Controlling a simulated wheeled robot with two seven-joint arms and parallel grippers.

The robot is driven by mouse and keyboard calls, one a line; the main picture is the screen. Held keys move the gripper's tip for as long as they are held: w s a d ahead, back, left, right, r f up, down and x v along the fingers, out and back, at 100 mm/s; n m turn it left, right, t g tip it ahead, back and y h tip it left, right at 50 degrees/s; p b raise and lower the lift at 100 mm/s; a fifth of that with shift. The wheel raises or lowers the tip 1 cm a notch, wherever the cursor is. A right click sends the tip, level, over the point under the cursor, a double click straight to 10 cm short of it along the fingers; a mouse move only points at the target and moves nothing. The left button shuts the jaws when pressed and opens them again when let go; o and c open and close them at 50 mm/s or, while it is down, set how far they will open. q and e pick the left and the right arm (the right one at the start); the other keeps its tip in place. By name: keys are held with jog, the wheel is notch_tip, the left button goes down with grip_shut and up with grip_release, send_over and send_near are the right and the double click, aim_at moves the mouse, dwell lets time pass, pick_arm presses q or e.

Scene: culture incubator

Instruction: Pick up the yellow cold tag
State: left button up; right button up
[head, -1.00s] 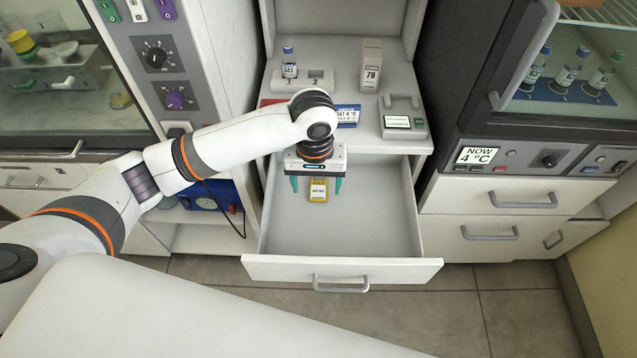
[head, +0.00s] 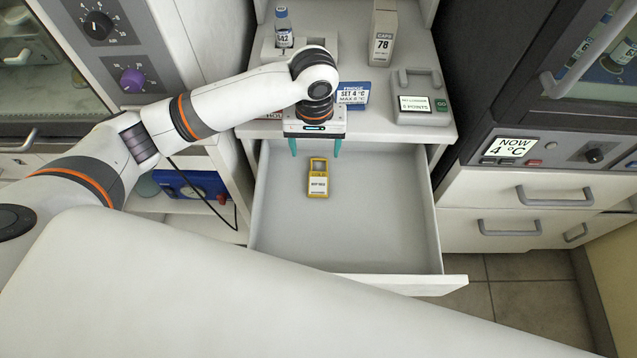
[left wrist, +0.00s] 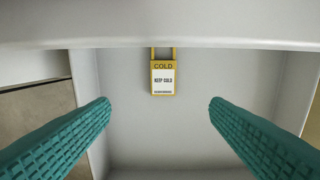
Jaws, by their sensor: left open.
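The yellow cold tag (head: 318,184) lies flat in the open drawer (head: 390,235), towards its back, with its loop end away from me. It has a white label; in the left wrist view the tag (left wrist: 163,77) reads "COLD" and "KEEP COLD". My left gripper (head: 315,152) is open and empty, pointing down above the back part of the drawer, behind the tag in the head view. In the left wrist view its teal fingers (left wrist: 160,108) are spread wide, with the tag beyond and between them, not touched. My right gripper is not in view.
Above the drawer, the counter holds a vial (head: 283,28), a "CAPS 78" box (head: 383,32), a blue "FRIDGE SET 4 °C" card (head: 354,94) and a grey device (head: 420,108). The drawer walls surround the tag. The drawer floor around it is clear.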

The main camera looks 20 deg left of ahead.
pick_arm(q)
notch_tip(320, 180, down, 2)
jog(key=f+b, duration=0.1)
send_over(318, 186)
jog(key=f, duration=0.6)
jog(key=shift+w+a+b, duration=0.2)
jog(key=shift+a+b, duration=0.15)
jog(key=shift+b, duration=0.05)
jog(key=shift+s+d+f, duration=0.1)
jog(key=shift+d+f, duration=0.1)
jog(key=shift+f, duration=1.15)
jog(key=shift+s+d+f, duration=0.1)
jog(key=shift+d+f, duration=0.05)
jog(key=shift+f, duration=1.2)
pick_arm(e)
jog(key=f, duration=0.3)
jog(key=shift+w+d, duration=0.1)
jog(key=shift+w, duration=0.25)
pick_arm(q)
jog(key=shift+c, duration=0.3)
jog(key=c, duration=1)
jog(key=shift+r, duration=0.1)
